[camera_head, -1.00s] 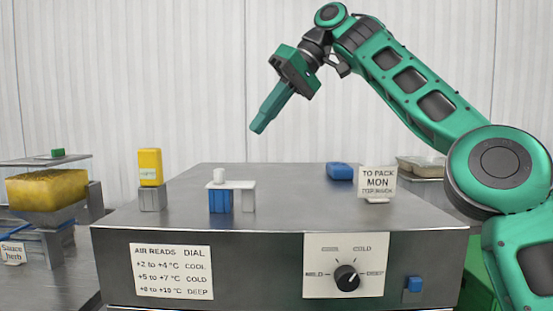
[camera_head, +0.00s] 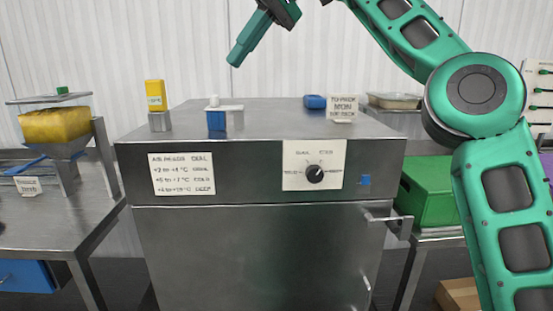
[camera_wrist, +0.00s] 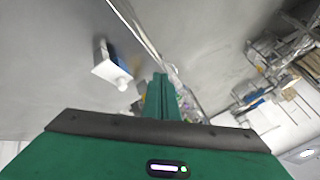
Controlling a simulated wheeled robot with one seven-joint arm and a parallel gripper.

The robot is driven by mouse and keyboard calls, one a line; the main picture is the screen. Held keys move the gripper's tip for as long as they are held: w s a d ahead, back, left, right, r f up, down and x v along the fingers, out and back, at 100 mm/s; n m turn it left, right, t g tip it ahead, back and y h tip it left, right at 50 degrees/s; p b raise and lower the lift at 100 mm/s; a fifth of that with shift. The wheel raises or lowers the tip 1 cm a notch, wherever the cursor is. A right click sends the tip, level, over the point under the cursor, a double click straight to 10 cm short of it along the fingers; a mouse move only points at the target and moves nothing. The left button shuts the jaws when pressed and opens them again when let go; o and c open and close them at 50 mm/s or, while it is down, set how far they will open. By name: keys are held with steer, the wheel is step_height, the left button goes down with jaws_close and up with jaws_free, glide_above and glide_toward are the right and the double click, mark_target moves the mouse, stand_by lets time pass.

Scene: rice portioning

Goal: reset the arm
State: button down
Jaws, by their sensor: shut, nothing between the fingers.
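My gripper (camera_head: 235,62) is at the upper middle of the head view, raised above the steel cabinet (camera_head: 260,255) and pointing down to the left. Its fingers are together with nothing between them. In the wrist view the shut fingers (camera_wrist: 162,100) show in the middle. My green arm comes in from the right side of the head view. The upper part of the wrist is cut off by the top edge of the picture.
On the cabinet top stand a yellow block on a grey stand (camera_head: 155,94), a small white stand with a blue part (camera_head: 233,109), a blue item (camera_head: 315,101) and a sign (camera_head: 342,108). A green crate (camera_head: 428,188) is at the right, a side table (camera_head: 50,220) at the left.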

steer(key=s+d+f+m+h, duration=0.1)
steer(key=d+f+m+h, duration=0.1)
steer(key=d+f, duration=0.4)
steer(key=d+f+m+t+h, duration=0.1)
steer(key=d+f+m+h, duration=0.1)
steer(key=d+f, duration=0.4)
steer(key=s+d+f+m+t+h, duration=0.1)
steer(key=d+f+m+h, duration=0.1)
steer(key=d+f, duration=0.5)
steer(key=shift+s+m, duration=0.3)
steer(key=shift+m, duration=0.2)
steer(key=s+d+f+m+h, duration=0.1)
steer(key=s+d+f+m, duration=0.1)
steer(key=s+d+f, duration=0.45)
steer(key=s+d+f+m, duration=0.3)
steer(key=s+d, duration=0.1)
steer(key=d, duration=0.6)
steer(key=s+d+f+m+h, duration=0.1)
steer(key=s+d+f+m, duration=0.1)
steer(key=s+d+f, duration=0.5)
steer(key=s+d+f+m, duration=0.1)
steer(key=s+d+f, duration=0.2)
steer(key=s, duration=0.3)
steer(key=s+d+f+m+g, duration=0.1)
steer(key=s+d+f+m, duration=0.1)
steer(key=s+f, duration=0.3)
steer(key=s+d, duration=0.1)
steer(key=s, duration=0.1)
steer(key=shift+s+y, duration=0.3)
steer(key=shift+y, duration=0.1)
